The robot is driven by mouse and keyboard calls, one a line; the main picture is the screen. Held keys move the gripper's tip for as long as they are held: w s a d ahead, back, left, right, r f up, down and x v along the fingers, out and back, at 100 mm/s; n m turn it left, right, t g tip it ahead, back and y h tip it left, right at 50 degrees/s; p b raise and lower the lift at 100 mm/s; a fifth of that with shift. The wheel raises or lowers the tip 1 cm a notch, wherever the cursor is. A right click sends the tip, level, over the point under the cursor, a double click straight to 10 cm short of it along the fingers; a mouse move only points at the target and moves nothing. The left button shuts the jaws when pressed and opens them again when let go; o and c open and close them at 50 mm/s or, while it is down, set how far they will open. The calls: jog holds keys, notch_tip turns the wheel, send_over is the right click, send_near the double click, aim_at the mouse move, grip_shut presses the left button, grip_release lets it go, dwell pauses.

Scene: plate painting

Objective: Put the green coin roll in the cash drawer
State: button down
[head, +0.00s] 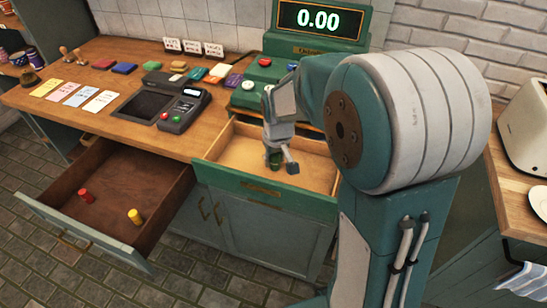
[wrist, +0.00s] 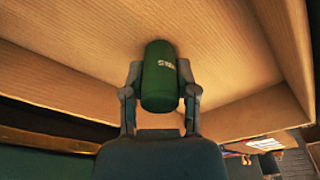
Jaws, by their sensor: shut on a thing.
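The green coin roll (wrist: 160,72) stands out dark green with white lettering between my two fingers in the wrist view. My gripper (wrist: 160,88) is shut on it, one finger on each side. In the head view my gripper (head: 280,160) reaches down inside the open cash drawer (head: 236,150), which has a light wooden inside and a green front. The roll shows there only as a small dark green patch (head: 274,161), partly hidden by the fingers. I cannot tell whether it touches the drawer floor.
A second open drawer (head: 130,178) at left holds a red roll (head: 86,196) and a yellow roll (head: 134,216). The cash register (head: 318,20) reads 0.00. A card terminal (head: 184,110) and stationery stand on the counter. A toaster (head: 525,125) is at right.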

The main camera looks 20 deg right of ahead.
jog(key=shift+d, duration=0.2)
jog(key=c, duration=0.5)
grip_release()
jog(key=shift+f, duration=0.1)
jog(key=shift+c, duration=0.2)
jog(key=shift+o, duration=0.8)
jog(key=shift+a, duration=0.35)
